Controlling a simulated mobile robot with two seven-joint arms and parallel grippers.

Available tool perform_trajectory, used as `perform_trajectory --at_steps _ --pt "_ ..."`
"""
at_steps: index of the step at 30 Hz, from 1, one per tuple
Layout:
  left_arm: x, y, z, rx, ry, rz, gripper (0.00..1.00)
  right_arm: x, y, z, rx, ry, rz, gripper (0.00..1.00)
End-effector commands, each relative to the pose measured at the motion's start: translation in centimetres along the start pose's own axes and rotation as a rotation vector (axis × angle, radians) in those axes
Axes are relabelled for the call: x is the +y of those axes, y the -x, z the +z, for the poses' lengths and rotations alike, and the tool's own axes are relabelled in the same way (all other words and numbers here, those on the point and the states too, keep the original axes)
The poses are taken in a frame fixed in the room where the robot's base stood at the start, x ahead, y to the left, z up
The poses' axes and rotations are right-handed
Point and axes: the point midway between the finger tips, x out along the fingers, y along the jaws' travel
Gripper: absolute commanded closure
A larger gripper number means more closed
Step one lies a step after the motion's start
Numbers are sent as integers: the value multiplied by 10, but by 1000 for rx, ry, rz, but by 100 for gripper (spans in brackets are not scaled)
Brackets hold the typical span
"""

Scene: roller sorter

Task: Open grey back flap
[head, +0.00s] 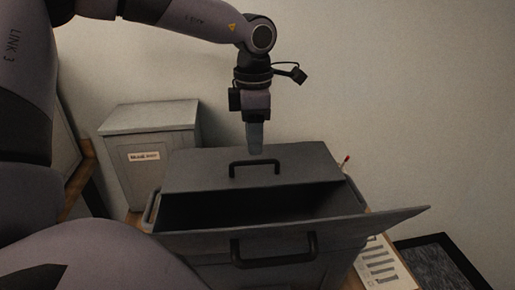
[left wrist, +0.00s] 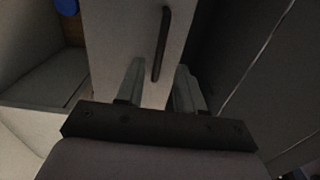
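The grey back flap (head: 205,172) lies closed over the rear part of a dark grey bin (head: 207,270). Its black bar handle (head: 255,162) stands on the flap's top. My left gripper (head: 254,151) points down just above and behind this handle. In the left wrist view the flap (left wrist: 120,35) and its handle (left wrist: 163,40) show ahead of the left gripper (left wrist: 160,68). The fingers are apart with nothing held, and the handle's near end appears between them. I cannot tell if they touch it. My right gripper is not in view.
The front flap (head: 385,219), with its own handle (head: 236,250), is open toward me, leaving a dark opening (head: 260,207). A lidded grey box (head: 155,175) with a label stands at the left.

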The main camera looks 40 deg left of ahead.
Motion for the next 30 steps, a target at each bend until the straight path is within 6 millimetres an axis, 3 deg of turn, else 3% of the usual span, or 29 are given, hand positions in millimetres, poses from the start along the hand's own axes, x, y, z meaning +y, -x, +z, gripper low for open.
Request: perform_trajectory --at_steps 3,9,18,21,22,30 --pt "-1 -19 -1 2 0 -3 62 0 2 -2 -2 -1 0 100" --pt "0 -38 0 1 0 -1 62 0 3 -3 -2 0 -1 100" --pt "0 -41 0 0 0 0 62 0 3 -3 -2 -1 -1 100" --pt "0 -40 0 0 0 0 95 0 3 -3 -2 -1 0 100" --pt "0 -40 0 0 0 0 100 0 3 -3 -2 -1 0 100" --pt "0 -40 0 -1 0 0 100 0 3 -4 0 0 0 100"
